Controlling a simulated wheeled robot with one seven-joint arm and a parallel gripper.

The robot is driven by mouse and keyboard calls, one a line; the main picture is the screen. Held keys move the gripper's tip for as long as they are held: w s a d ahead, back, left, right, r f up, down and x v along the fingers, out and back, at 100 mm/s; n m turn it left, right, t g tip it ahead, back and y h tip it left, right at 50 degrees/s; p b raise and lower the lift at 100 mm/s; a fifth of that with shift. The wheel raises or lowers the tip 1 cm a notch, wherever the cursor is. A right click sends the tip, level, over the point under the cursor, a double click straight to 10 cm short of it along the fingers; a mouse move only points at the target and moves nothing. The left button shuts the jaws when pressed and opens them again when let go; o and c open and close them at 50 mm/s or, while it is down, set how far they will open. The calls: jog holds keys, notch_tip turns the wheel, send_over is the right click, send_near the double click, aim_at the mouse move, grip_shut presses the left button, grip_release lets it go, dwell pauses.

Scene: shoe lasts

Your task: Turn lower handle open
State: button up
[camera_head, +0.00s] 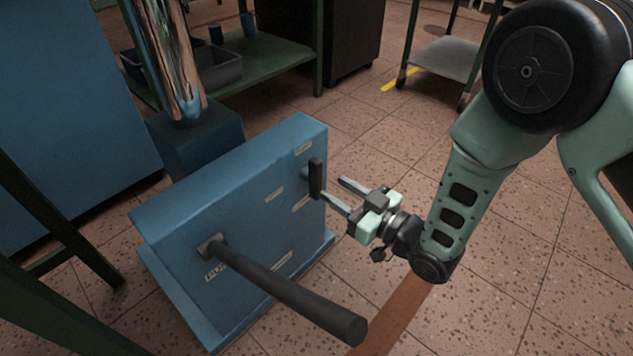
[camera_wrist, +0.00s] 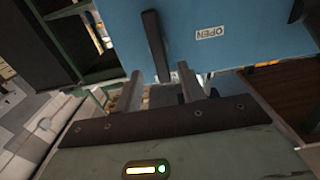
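A blue machine panel (camera_head: 240,230) carries two handles. A short black handle (camera_head: 316,178) stands upright near its right edge; a long dark bar handle (camera_head: 285,290) sticks out lower on the face. My gripper (camera_head: 334,188) is open beside the short handle, fingers pointing at the panel. In the wrist view the short handle (camera_wrist: 155,45) hangs down toward the gap between my fingers (camera_wrist: 162,78), with a finger to either side of its lower end. Whether they touch is unclear. An upside-down OPEN label (camera_wrist: 210,33) sits beside it.
A green shelf table (camera_head: 275,72) with grey bins stands behind the machine. A small trolley (camera_head: 445,60) is at the back. A blue cabinet (camera_head: 70,110) is at the left. The tiled floor (camera_head: 520,270) on the right is mostly clear.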

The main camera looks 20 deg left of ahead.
aim_at(320, 179)
jog(key=b+x, duration=0.2)
jog(key=x, duration=0.4)
jog(key=shift+w+a, duration=0.15)
jog(key=shift+a, duration=0.15)
grip_shut()
